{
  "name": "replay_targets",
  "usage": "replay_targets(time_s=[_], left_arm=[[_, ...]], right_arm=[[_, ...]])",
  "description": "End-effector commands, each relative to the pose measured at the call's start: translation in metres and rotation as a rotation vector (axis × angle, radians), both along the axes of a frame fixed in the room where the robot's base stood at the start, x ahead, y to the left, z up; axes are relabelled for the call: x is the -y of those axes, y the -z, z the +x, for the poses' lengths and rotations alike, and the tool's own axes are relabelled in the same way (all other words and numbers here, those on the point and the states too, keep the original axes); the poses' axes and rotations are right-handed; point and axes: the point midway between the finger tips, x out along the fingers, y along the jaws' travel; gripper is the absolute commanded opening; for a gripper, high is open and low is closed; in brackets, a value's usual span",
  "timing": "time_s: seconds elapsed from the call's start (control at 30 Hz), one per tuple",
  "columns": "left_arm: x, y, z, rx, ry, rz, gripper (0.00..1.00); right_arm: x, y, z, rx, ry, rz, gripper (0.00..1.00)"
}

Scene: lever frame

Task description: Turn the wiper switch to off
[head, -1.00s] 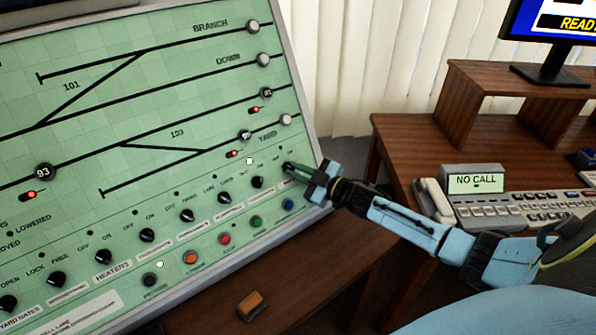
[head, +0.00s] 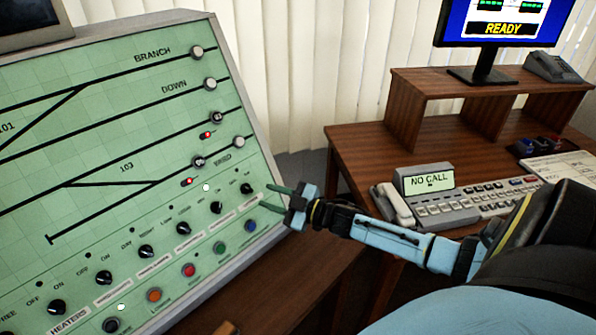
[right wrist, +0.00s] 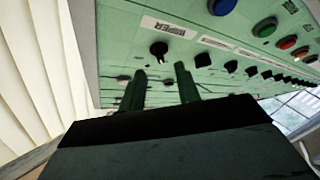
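The wiper switch is a small black rotary knob (head: 246,188) at the right end of the knob row on the green panel. It also shows in the right wrist view (right wrist: 159,49), beside a white label reading WIPER (right wrist: 164,27). I cannot read its position clearly. My right gripper (head: 267,197) is open and empty, just right of the knob. In the right wrist view its two green fingers (right wrist: 160,88) are spread apart, with the knob ahead between their directions and not touched. My left gripper is not in view.
The green panel (head: 110,130) carries several other black knobs along the row, with coloured push buttons such as a blue one (head: 250,226) below. A wooden desk (head: 350,150) with a phone console (head: 455,200) and a monitor (head: 505,30) stands to the right.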

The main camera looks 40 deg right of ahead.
Motion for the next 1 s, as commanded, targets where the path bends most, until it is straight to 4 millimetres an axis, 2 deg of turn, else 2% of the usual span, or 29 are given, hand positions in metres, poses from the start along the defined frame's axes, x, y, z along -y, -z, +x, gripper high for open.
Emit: replay_targets(time_s=[0.2, 0.43, 0.6, 1.0], left_arm=[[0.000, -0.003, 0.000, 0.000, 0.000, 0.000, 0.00], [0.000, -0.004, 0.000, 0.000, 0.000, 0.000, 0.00], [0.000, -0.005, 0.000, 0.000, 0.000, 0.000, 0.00], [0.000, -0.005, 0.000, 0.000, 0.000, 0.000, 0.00]], right_arm=[[0.016, 0.000, -0.040, -0.003, -0.001, -0.001, 0.33], [0.027, 0.000, -0.067, 0.000, -0.001, -0.001, 0.33], [0.030, -0.001, -0.075, 0.001, -0.002, 0.000, 0.33], [0.031, -0.001, -0.076, 0.002, -0.001, -0.001, 0.33]])
